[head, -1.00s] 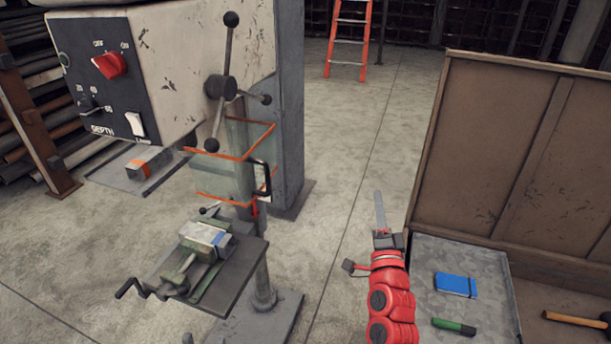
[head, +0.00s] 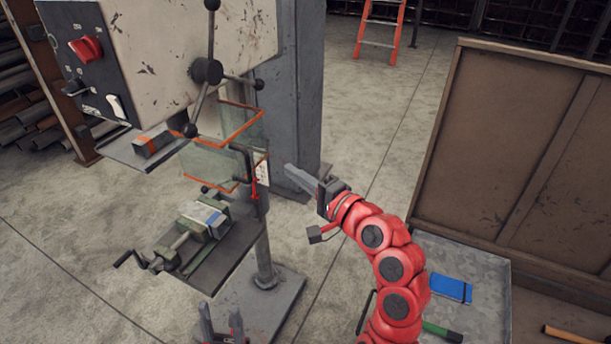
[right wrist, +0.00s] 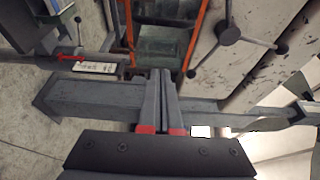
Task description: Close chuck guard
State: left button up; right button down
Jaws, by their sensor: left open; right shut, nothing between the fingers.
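The chuck guard (head: 215,165) is a clear greenish box of panels with orange edges, below the drill press head. A black handle (head: 246,168) stands upright at its right side. How far the guard is swung is hard to tell. My right gripper (head: 290,170) is shut and empty, right of the handle and apart from it, pointing left.
The drill press head (head: 185,50) carries a three-armed feed lever (head: 207,72) above the guard. A vise (head: 200,225) sits on the press table below. The grey column (head: 290,90) stands behind. A blue notebook (head: 452,288) lies on a workbench at right.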

jog(key=a+p, duration=0.3)
jog(key=a, duration=0.3)
jog(key=shift+w+a, duration=0.25)
jog(key=shift+w, duration=0.2)
jog(key=shift+s, duration=0.15)
